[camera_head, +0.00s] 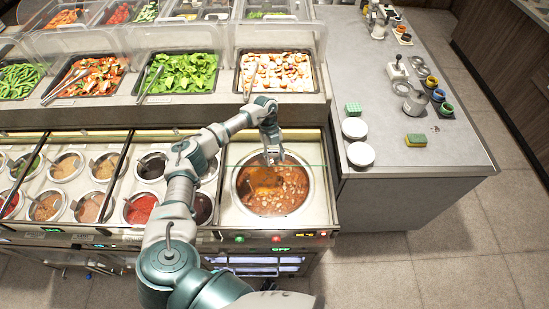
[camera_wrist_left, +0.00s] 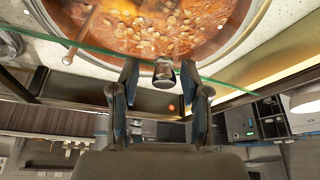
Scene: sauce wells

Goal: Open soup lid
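The soup (camera_head: 275,200) fills a round well with a pale metal rim, right of the sauce wells. A clear glass lid with a greenish edge (camera_wrist_left: 225,86) lies across the soup well in the left wrist view, and the soup shows through it. A small dark, round-ended knob (camera_wrist_left: 164,73) sits at the lid's edge. My left gripper (camera_head: 273,156) is over the back part of the soup well. In the left wrist view my left gripper (camera_wrist_left: 160,76) has its fingers apart on either side of the knob, with gaps visible. My right gripper is out of view.
Sauce wells (camera_head: 68,167) under a glass cover stand to the left. Salad trays (camera_head: 183,73) with tongs are behind. A rod (camera_wrist_left: 82,36) shows over the soup.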

